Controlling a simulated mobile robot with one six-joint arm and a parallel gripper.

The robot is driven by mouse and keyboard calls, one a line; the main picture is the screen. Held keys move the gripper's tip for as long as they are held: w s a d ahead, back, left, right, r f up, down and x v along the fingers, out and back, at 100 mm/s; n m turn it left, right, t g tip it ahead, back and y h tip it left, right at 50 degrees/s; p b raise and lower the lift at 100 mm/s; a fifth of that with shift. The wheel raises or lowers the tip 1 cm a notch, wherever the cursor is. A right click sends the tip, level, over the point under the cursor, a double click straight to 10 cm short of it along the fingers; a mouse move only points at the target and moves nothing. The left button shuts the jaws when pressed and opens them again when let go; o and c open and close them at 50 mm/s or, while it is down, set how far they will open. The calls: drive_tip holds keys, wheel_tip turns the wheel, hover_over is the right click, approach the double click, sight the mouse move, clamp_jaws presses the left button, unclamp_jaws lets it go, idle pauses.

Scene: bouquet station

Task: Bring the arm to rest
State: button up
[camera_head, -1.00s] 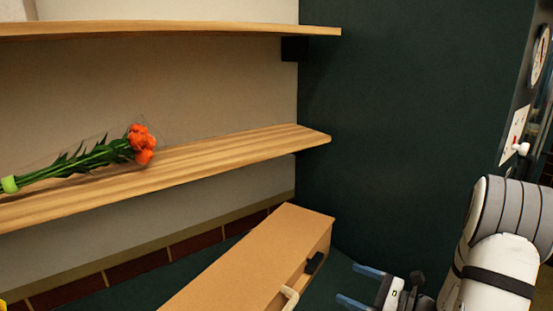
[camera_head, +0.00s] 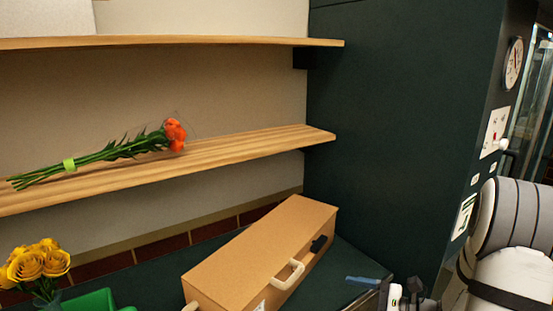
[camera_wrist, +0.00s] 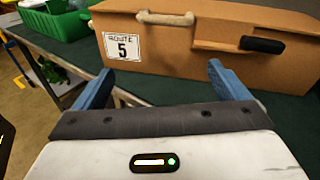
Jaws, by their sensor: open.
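My gripper (camera_wrist: 160,88) is open and empty in the wrist view, its two blue fingers spread apart in front of a cardboard box. In the head view my gripper (camera_head: 365,286) shows at the lower right edge, partly cut off, to the right of the box. My white and grey arm fills the right side of that view. The cardboard box (camera_head: 255,245) stands on the dark counter with rope-like handles and a black latch. In the wrist view the box (camera_wrist: 205,62) carries a label reading "ROUTE 5".
A bouquet of orange flowers (camera_head: 120,149) lies on the lower wooden shelf (camera_head: 235,150). Yellow roses (camera_head: 38,263) and a green bin (camera_head: 95,301) are at the lower left. A dark wall (camera_head: 400,130) with a clock (camera_head: 513,63) stands at the right.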

drive_tip(key=s+a+r+n+g+h, duration=0.3)
drive_tip(key=s+a+n+g+h, duration=0.45)
drive_tip(key=s+n, duration=0.5)
drive_tip(key=s+d+r+n+t+h, duration=0.3)
drive_tip(key=s+d+r+n+h, duration=0.1)
drive_tip(key=n+h, duration=0.3)
drive_tip(key=shift+d+r+n+p, duration=0.25)
drive_tip(key=shift+r+n+p, duration=0.3)
drive_tip(key=shift+n, duration=0.5)
drive_tip(key=shift+r+h, duration=0.1)
drive_tip(key=shift+h, duration=0.15)
